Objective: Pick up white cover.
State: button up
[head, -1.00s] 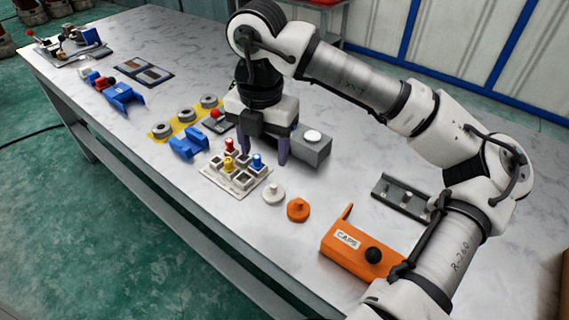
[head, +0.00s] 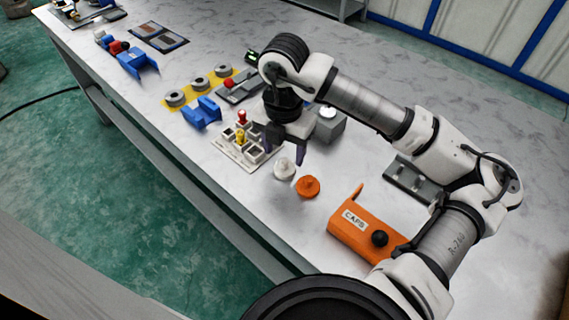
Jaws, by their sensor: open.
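The white cover (head: 284,168) is a small round disc with a knob on top. It lies on the marble-look table, left of and close to a similar orange cover (head: 307,187). My gripper (head: 283,156) points down with two dark purple fingers apart, and nothing shows between them. In the picture its fingers are just above the white cover, one on each side. How high they are over the table is hard to tell.
A white socket tray (head: 247,143) with coloured pegs stands left of my gripper, partly hidden by it. A grey box (head: 331,125) stands behind right. An orange CAPS box (head: 366,228) is at front right. Blue brackets (head: 201,112) lie further left. Bare table (head: 480,130) shows at right.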

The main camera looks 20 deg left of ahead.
aim_at(284, 160)
jog(key=shift+f+p, duration=0.3)
jog(key=shift+f, duration=1.65)
jog(key=c, duration=0.7)
jog(key=shift+r, duration=0.1)
